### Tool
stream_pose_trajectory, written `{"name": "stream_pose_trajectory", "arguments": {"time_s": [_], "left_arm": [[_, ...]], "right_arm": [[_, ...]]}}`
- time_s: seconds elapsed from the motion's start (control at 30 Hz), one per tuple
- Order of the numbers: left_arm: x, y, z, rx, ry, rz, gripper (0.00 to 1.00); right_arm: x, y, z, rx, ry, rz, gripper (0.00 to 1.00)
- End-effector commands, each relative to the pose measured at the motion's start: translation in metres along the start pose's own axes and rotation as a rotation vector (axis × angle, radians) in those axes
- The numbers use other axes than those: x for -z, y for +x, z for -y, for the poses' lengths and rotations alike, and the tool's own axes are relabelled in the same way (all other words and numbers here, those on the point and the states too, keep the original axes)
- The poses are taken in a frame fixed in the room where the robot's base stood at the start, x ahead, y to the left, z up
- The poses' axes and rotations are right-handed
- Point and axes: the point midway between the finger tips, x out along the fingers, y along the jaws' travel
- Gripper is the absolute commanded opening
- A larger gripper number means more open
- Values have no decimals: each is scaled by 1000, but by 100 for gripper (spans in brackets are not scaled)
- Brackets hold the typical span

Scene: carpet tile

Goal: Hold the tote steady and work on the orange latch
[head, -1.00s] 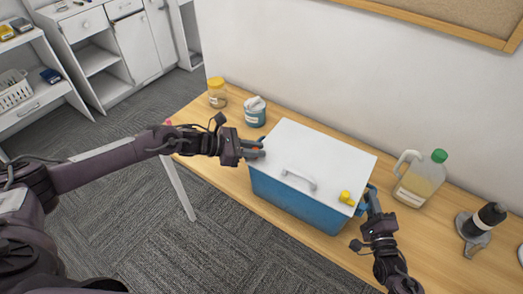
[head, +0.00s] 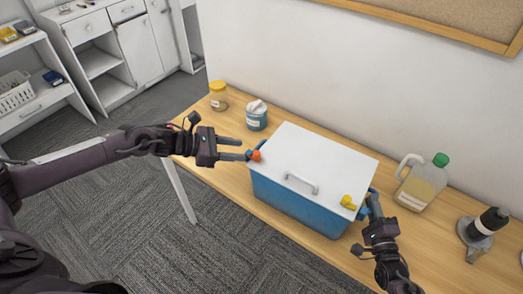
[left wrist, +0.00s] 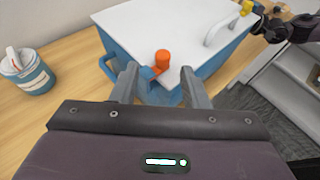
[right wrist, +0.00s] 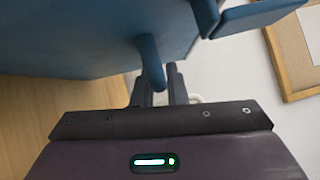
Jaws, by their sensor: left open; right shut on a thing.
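The blue tote (head: 295,208) with a white lid (head: 318,158) stands on the wooden table; it also shows in the left wrist view (left wrist: 205,72). The orange latch (head: 256,155) is at the lid's left end and also shows in the left wrist view (left wrist: 162,58). My left gripper (head: 246,150) is open beside the latch; in its wrist view the latch appears centred just beyond the gap between the fingers. My right gripper (head: 372,197) is shut on the tote's right-end handle (right wrist: 150,62). A yellow latch (head: 348,202) is at the lid's right end.
A yellow-lidded jar (head: 218,98) and a blue tub (head: 257,121) stand behind the tote's left end. A green-capped jug (head: 420,186) and a black bottle in a grey holder (head: 485,222) stand to the right. The wall runs close behind the table.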

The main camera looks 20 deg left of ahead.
Motion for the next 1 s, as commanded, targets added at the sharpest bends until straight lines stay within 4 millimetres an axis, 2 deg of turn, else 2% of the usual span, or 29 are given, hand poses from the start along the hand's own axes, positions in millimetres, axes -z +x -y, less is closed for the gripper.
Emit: {"name": "stream_pose_trajectory", "arguments": {"time_s": [0.1, 0.3, 0.77, 0.8, 0.97, 1.0], "left_arm": [[1, -25, 0, -2, 0, -3, 41], [1, -49, 0, -1, 0, -1, 41], [0, -55, 0, 0, 0, 1, 41], [0, -54, 0, 0, 0, 1, 41], [0, -54, 0, 0, 0, 1, 41], [0, -54, 0, 0, 0, 0, 41]], "right_arm": [[1, 0, 1, 1, -2, -2, 0], [1, 0, 1, 1, -2, -2, 0], [1, 0, 1, 2, -1, -2, 0], [1, 0, 1, 2, -1, -1, 16], [0, 0, 1, 1, -1, -1, 37], [0, 0, 1, 1, -1, -1, 38]]}}
